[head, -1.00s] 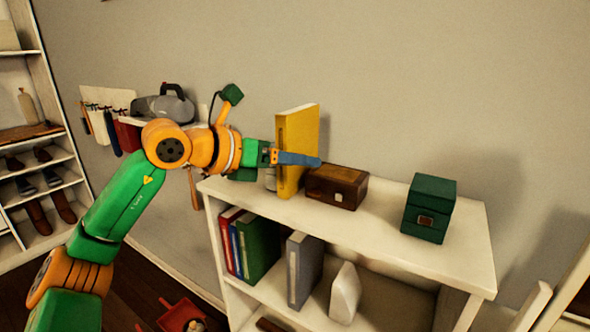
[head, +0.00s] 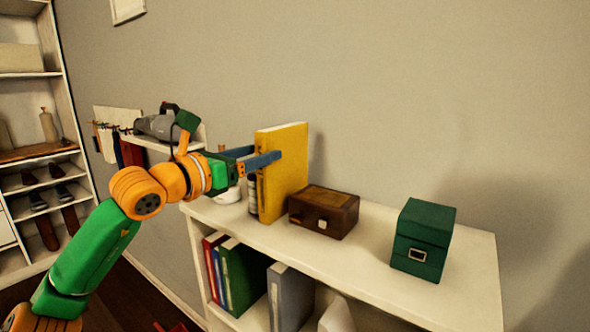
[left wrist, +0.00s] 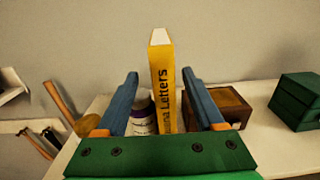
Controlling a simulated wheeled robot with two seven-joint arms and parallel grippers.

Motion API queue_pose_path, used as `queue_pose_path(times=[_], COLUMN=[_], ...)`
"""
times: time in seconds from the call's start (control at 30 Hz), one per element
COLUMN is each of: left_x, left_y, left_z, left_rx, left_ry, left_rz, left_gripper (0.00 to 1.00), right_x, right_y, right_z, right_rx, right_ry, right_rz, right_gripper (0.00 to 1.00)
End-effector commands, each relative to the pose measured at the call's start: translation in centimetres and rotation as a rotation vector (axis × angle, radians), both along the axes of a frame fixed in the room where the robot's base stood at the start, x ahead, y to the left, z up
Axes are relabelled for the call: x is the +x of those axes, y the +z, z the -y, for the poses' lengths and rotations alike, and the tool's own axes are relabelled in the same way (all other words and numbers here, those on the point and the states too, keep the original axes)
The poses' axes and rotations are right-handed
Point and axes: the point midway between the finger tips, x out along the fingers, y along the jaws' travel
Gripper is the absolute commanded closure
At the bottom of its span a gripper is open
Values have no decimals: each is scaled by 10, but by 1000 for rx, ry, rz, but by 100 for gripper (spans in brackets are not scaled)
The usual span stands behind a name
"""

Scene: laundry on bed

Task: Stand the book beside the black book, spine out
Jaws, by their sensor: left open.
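The yellow book (head: 284,172) stands upright on top of the white shelf unit. Its lettered spine (left wrist: 163,85) faces my left gripper in the left wrist view. My left gripper (head: 264,154) is open at the spine edge. Its blue fingers are spread to either side of the book, with gaps to both sides in the left wrist view (left wrist: 160,75). A grey book (head: 291,298) stands on the shelf below, and a green book (head: 243,278) stands to its left with a gap between. I cannot make out a clearly black book. My right gripper is out of view.
A brown wooden box (head: 323,212) sits close right of the yellow book, and a green box (head: 423,240) farther right. The shelf top (head: 380,244) between the boxes is clear.

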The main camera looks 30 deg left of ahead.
Motion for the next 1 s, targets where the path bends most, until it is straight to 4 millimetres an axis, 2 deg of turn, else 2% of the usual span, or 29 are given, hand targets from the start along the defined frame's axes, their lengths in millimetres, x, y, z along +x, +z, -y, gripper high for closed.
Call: queue_pose_path(times=[0.17, 0.4, 0.5, 0.7, 0.77, 0.97, 1.0], left_x=[13, 58, 69, 70, 70, 70, 70], left_y=[6, 1, -4, -9, -9, -9, -8], left_z=[0, 9, 10, 10, 10, 10, 10], left_rx=[-1, -5, -2, 1, 1, 1, 1], left_ry=[3, 2, 3, 4, 4, 4, 4], left_rz=[-1, -2, -2, -1, -1, -1, -1], left_gripper=[30, 30, 30, 30, 44, 98, 100], right_x=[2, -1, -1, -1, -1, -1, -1], right_y=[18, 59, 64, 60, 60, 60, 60], right_z=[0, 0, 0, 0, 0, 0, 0], right_rx=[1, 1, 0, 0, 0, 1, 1], right_ry=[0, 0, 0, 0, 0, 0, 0], right_rz=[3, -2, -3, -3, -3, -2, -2], right_gripper=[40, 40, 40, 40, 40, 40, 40])
